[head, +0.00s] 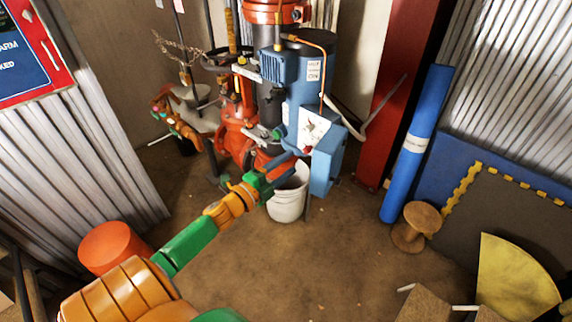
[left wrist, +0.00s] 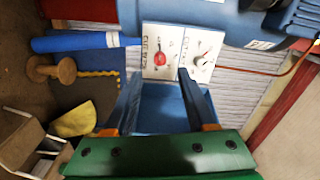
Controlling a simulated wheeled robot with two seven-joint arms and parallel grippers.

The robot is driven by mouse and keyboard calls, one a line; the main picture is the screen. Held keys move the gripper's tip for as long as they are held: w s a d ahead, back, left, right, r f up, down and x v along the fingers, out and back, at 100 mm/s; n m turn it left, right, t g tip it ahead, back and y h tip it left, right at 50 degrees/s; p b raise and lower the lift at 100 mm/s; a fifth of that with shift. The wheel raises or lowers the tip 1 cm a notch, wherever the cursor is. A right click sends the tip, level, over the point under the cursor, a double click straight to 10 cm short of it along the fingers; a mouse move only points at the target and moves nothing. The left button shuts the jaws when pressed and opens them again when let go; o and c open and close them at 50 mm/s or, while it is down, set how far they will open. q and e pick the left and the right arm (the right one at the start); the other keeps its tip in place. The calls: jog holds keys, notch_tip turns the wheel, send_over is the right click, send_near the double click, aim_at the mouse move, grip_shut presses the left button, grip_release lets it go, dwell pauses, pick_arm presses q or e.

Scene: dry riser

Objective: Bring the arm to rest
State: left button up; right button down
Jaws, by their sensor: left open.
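My left arm (head: 190,240), orange and green, reaches from the bottom left of the head view to the blue machine. My left gripper (head: 288,162) is at the lower front of the blue control box (head: 328,160). In the left wrist view the two dark fingers of the gripper (left wrist: 160,80) are spread apart with nothing held between them. Beyond them is a white panel with a red knob (left wrist: 160,59) and a second dial (left wrist: 200,58). I cannot tell whether the fingertips touch the box. My right gripper is in neither view.
A white bucket (head: 287,203) stands under the gripper. Orange pipework (head: 236,145) is to its left. A blue roll (head: 416,145), a wooden spool (head: 415,228) and a yellow piece (head: 513,280) are at the right. An orange cylinder (head: 112,246) stands near my arm. The middle floor is clear.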

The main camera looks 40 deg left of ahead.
pick_arm(q)
jog(key=shift+s, duration=0.15)
jog(key=s+d+f+n+g+y+p, duration=0.1)
jog(key=s+f+n+g, duration=0.5)
jog(key=f, duration=0.7)
jog(key=s+d+f+n+g+y+p, duration=0.1)
jog(key=s+f+n+g+y, duration=0.2)
jog(key=s+f, duration=0.65)
jog(key=s+d+f+n+g+h, duration=0.1)
jog(key=s+d+f+g, duration=0.1)
jog(key=s+d+f, duration=0.2)
jog(key=s+d+f+n+g+h, duration=0.1)
jog(key=s+d+f+n+g, duration=0.1)
jog(key=s, duration=0.8)
jog(key=s+d+f+n+g, duration=0.2)
jog(key=s+d+f+g, duration=0.2)
jog(key=s+d+f, duration=0.2)
notch_tip(320, 180, down, 2)
jog(key=shift+s+d+f+h+p, duration=0.15)
jog(key=shift+s+d+h+p, duration=0.2)
jog(key=shift+s, duration=0.65)
jog(key=shift+a, duration=0.1)
